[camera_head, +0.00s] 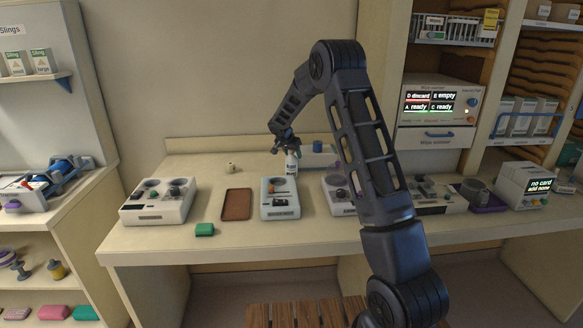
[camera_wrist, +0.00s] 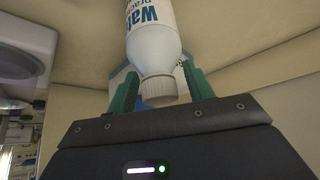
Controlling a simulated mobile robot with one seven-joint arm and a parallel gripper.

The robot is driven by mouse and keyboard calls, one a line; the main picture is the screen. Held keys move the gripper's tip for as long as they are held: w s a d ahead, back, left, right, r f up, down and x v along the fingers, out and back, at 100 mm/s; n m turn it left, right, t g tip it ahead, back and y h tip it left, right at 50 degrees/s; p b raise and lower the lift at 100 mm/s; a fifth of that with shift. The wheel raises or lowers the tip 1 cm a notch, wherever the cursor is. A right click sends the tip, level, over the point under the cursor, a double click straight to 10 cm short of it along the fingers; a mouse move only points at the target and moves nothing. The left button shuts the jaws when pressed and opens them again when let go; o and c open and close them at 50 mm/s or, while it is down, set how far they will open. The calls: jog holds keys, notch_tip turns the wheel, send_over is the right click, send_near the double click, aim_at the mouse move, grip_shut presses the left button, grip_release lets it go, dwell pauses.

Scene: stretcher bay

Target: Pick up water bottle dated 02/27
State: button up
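In the wrist view the bottle (camera_wrist: 152,40) shows cap end toward me, with part of a blue label reading "wat" and smaller print. Its white ribbed cap lies between the two green fingers of my gripper (camera_wrist: 160,80), whose tips reach about its shoulder. I cannot tell whether they touch it. No date can be read. Whether its base rests on the counter is unclear.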

grip_shut()
